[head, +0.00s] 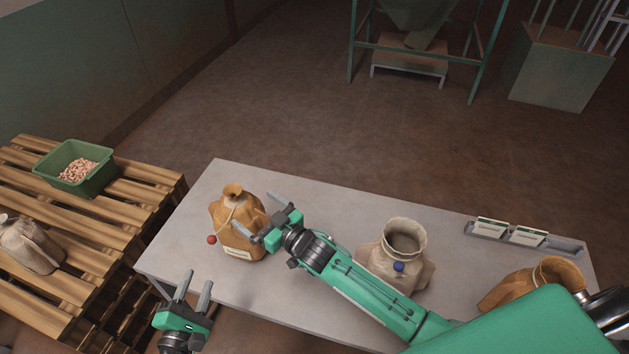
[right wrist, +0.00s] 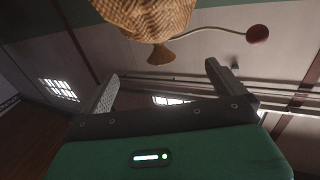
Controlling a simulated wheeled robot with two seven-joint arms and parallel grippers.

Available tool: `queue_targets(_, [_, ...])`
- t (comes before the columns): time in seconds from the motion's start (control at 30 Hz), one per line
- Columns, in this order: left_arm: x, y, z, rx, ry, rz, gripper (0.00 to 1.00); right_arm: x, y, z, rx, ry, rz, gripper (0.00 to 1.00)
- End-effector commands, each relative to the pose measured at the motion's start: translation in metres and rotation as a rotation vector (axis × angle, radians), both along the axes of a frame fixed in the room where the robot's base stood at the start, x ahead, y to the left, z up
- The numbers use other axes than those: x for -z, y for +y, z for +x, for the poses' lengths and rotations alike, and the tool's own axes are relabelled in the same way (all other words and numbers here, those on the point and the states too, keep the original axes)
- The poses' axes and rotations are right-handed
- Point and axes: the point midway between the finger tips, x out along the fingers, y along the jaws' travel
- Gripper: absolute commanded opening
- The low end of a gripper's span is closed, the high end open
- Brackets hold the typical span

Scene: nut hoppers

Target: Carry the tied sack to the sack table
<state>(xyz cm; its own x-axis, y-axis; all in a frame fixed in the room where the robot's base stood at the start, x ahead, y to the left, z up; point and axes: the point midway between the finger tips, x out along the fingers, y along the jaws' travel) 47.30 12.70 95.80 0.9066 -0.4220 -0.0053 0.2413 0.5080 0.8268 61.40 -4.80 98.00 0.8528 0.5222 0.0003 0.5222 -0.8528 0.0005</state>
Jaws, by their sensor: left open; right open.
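The tied sack (head: 229,217), brown with a narrow cinched neck, a pale label and a cord ending in a red ball (head: 211,239), stands upright at the left end of a grey table (head: 330,200). My right gripper (head: 259,218) is open at the sack's right side. In the right wrist view, the woven sack (right wrist: 150,15) and its red ball (right wrist: 257,34) lie beyond the open fingers (right wrist: 160,82), with nothing clearly between them. My left gripper (head: 192,287) is open and empty by the table's front left edge. I cannot tell which table is the sack table.
A cream open-mouthed sack (head: 377,257) with a blue ball and a brown open sack (head: 515,286) stand farther right. A card tray (head: 567,247) sits at the far edge. Pallets (head: 130,187) at left hold a green crate (head: 97,182) of nuts and a pale sack (head: 32,246).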

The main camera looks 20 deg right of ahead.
Motion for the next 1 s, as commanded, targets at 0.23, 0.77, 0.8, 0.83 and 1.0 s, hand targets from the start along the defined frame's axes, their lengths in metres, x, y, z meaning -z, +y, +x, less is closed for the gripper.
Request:
queue_targets(0.23, [0.000,0.000,0.000,0.000,0.000,0.000,0.41,0.000,-0.012,-0.021,0.000,0.000,0.000,1.00])
queue_targets(0.77, [0.000,0.000,0.000,0.000,0.000,0.000,0.41,0.000,-0.013,-0.022,0.000,-0.001,0.001,1.00])
queue_targets(0.8, [0.000,0.000,0.000,0.000,0.000,0.000,0.41,0.000,-0.013,-0.022,0.000,-0.001,0.001,1.00])
queue_targets(0.83, [0.000,0.000,0.000,0.000,0.000,0.000,0.41,0.000,-0.013,-0.022,0.000,-0.001,0.001,1.00])
queue_targets(1.0, [0.000,0.000,0.000,0.000,0.000,0.000,0.41,0.000,-0.013,-0.022,0.000,0.000,0.000,1.00])
